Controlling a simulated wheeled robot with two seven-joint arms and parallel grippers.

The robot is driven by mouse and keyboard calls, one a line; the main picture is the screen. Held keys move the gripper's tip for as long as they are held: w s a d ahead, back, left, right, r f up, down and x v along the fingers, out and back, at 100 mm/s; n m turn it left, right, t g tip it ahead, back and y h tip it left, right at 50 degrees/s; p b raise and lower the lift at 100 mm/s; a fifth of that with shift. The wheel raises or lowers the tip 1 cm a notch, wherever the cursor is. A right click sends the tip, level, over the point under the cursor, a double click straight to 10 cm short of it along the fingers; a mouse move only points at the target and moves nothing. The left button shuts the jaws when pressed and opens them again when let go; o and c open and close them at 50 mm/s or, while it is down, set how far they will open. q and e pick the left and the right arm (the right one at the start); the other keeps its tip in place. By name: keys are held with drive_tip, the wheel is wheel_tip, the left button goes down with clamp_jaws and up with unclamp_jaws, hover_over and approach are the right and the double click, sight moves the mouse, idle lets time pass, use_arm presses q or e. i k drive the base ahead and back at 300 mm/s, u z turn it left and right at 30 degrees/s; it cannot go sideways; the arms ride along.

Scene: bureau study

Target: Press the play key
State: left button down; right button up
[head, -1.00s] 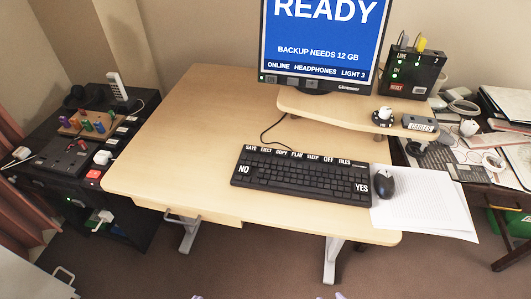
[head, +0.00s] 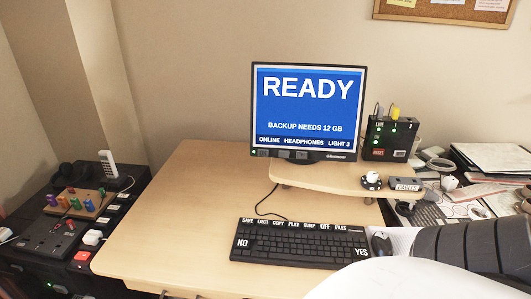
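The black keyboard (head: 300,250) lies on the wooden desk below the monitor. The play key (head: 293,223) is in its top row of white-labelled keys, between COPY and SLEEP. No gripper covers it. My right arm (head: 470,245), with a white shell and dark ribbed part, enters at the lower right. It hides the paper and part of the desk right of the keyboard. Neither gripper shows. The monitor (head: 308,105) reads READY, BACKUP NEEDS 12 GB, ONLINE, HEADPHONES, LIGHT 3.
A raised shelf (head: 330,178) holds the monitor and a black box (head: 390,138) with green lights. A cluttered dark side table (head: 60,235) stands left. The desk's left part is clear.

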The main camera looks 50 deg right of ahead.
sight(291, 225)
drive_tip(key=k, duration=1.15)
drive_tip(key=z, duration=1.7)
drive_tip(key=i, duration=0.65)
drive_tip(key=z, duration=0.05)
